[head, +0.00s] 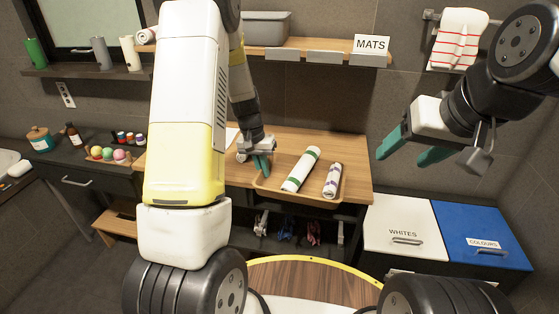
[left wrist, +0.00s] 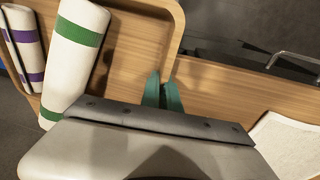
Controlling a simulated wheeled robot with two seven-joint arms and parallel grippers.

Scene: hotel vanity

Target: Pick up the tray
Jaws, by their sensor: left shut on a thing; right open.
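The wooden tray (head: 318,203) lies on the wooden counter and holds two rolled towels. One is a white roll with green bands (head: 301,169); the other is a smaller white roll with dark purple bands (head: 332,180). My left gripper (head: 262,166) is at the tray's left end. In the left wrist view its teal fingers (left wrist: 162,92) are closed together on the wall of the tray (left wrist: 174,42), near a corner; the fingers hide the gripped spot. My right gripper (head: 410,156) is open and empty, in the air right of the tray.
A white WHITES bin (head: 398,222) and a blue COLOURS bin (head: 480,228) stand right of the counter. A shelf (head: 300,47) with a grey box (head: 267,28) and a MATS sign (head: 371,45) runs above. A white cloth (left wrist: 285,145) lies beside the tray.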

